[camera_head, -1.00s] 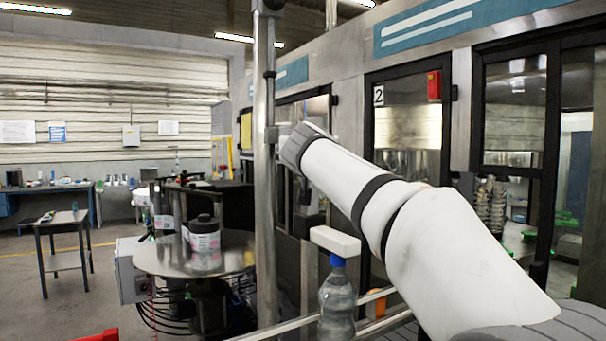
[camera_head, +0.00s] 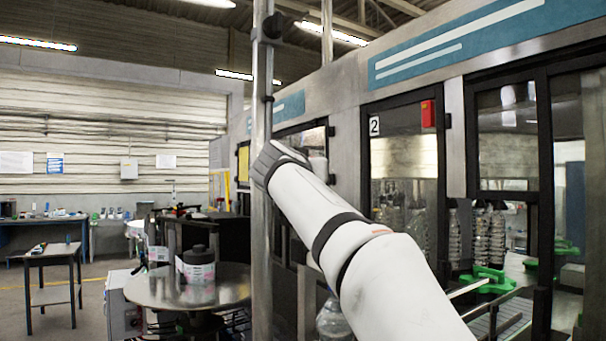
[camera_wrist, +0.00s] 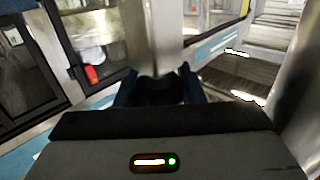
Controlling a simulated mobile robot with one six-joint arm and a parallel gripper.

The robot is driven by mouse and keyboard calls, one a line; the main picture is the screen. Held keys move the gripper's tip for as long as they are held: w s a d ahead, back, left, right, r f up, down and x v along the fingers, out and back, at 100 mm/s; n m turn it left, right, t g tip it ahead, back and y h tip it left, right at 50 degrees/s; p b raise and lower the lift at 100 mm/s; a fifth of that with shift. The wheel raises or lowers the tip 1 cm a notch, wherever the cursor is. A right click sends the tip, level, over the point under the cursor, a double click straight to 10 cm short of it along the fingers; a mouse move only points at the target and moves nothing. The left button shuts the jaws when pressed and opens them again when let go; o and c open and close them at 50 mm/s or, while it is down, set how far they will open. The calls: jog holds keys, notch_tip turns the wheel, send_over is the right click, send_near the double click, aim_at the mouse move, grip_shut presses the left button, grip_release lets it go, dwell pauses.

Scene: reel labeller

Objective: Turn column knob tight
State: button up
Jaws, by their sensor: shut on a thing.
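The steel column (camera_head: 262,215) stands upright in the head view, in front of the machine; my arm's far end is beside it. A dark clamp with a small knob-like end (camera_head: 284,22) sits high on the column. My gripper is hidden behind my arm in the head view. In the wrist view, my gripper (camera_wrist: 158,88) has its dark blue fingers on both sides of a dark rounded thing, which looks like the column knob (camera_wrist: 158,92). A bright metal post is right behind it. The knob's far side and how tight it sits cannot be seen.
A round steel turntable (camera_head: 150,290) with a dark-capped labelled jar (camera_head: 198,268) stands left of the column. Machine doors (camera_head: 404,150) and a conveyor with green parts (camera_head: 490,279) are at right. A small table (camera_head: 54,258) stands far left on open floor.

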jog(key=o, duration=1)
jog(key=shift+f, duration=0.1)
jog(key=shift+s+a+f+b, duration=0.15)
jog(key=shift+s+b, duration=0.2)
jog(key=shift+s, duration=0.2)
jog(key=b+v, duration=0.2)
jog(key=v, duration=0.4)
jog(key=shift+s, duration=0.35)
